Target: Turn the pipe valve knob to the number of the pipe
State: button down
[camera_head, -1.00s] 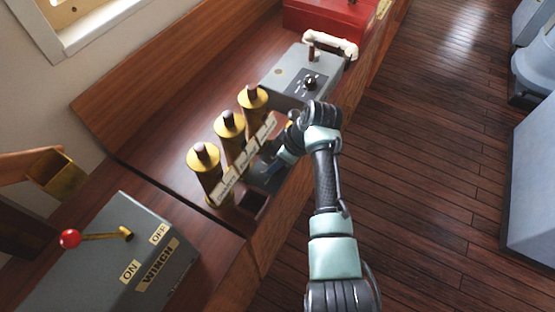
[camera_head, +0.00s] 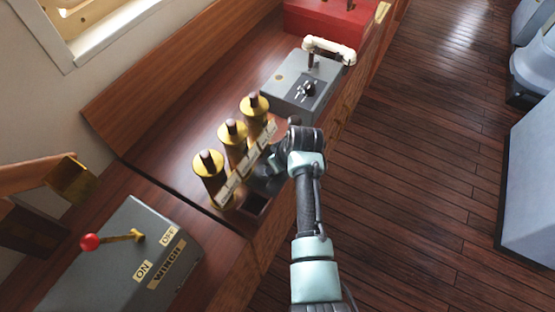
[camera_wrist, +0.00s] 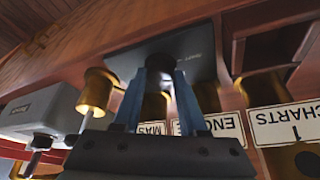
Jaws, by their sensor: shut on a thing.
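In the wrist view, my gripper (camera_wrist: 160,80) has its two blue fingers on either side of a dark round knob (camera_wrist: 160,62). The knob sits on a dark grey plate (camera_wrist: 205,50) with small lettering I cannot read fully. Three brass pipes (camera_head: 233,133) stand in a row on the wooden console, with white labels beside them. One label (camera_wrist: 275,122) reads CHARTS with a 1; the others are partly hidden by my gripper. In the head view, my gripper (camera_head: 268,165) reaches in beside the labels, and my wrist hides the knob. The knob's pointer direction is not visible.
A grey box (camera_head: 285,92) with a black dial and a white-handled lever stands beyond the pipes. A grey winch box (camera_head: 125,235) with a red-balled lever is at lower left. A red box (camera_head: 320,18) is at the far end. Open wooden floor (camera_head: 420,170) lies right of the console.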

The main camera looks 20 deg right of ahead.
jog(key=m+h+p, duration=0.1)
jog(key=m, duration=0.2)
jog(key=shift+a+m+p, duration=0.15)
jog(key=shift+m+p, duration=0.15)
jog(key=shift+m, duration=0.1)
jog(key=m+h, duration=0.1)
jog(key=m, duration=0.1)
jog(key=shift+a+m+h, duration=0.1)
jog(key=shift+m+h, duration=0.2)
jog(key=m+g, duration=0.1)
jog(key=m, duration=0.1)
jog(key=shift+w+m+h, duration=0.1)
jog(key=shift+m+h, duration=0.2)
jog(key=shift+m+g+h+b, duration=0.4)
jog(key=shift+m+h+b, duration=0.1)
jog(key=shift+m, duration=1.2)
jog(key=shift+c, duration=2.2)
grip_release()
